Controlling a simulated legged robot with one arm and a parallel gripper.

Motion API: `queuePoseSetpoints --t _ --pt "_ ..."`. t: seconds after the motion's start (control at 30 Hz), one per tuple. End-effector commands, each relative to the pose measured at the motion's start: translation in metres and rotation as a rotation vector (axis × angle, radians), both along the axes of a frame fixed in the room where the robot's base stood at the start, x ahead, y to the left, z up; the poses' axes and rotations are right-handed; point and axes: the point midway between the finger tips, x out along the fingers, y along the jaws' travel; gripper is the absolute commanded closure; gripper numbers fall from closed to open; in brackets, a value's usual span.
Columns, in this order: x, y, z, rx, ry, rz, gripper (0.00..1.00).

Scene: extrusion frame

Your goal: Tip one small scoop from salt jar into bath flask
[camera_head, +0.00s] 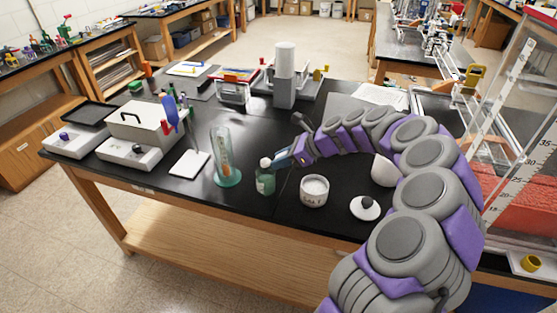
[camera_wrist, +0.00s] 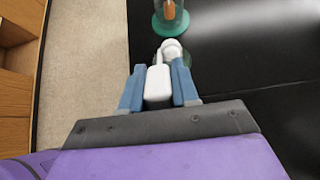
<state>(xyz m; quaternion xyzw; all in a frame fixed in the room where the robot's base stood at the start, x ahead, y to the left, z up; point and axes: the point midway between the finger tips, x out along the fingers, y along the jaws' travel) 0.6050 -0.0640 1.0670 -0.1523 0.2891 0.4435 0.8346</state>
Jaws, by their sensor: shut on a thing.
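My gripper (camera_head: 284,159) is shut on a white scoop. In the wrist view, the gripper (camera_wrist: 160,90) has its blue fingers on either side of the scoop's handle (camera_wrist: 158,82). The scoop's rounded head (camera_head: 265,162) is at the mouth of a small green glass flask (camera_head: 265,183). I cannot tell whether they touch or whether salt is in the scoop. In the wrist view the head hides most of the flask. The salt jar (camera_head: 314,192) is white, labelled and open, with white contents showing, right of the flask.
A tall glass cylinder (camera_head: 222,150) with a green base and an orange thing inside stands left of the flask. A white lid (camera_head: 365,208) with a black knob lies right of the jar. A white pad (camera_head: 189,164) lies further left. Bare black tabletop (camera_head: 245,210) shows in front.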

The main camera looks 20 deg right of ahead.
Motion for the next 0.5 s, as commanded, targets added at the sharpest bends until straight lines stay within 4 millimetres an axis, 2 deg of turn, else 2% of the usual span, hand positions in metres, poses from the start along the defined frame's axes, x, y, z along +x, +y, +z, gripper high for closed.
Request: queuePoseSetpoints --t 0.5 --pt "-0.006 -0.007 -0.015 0.232 -0.153 -0.001 1.0"
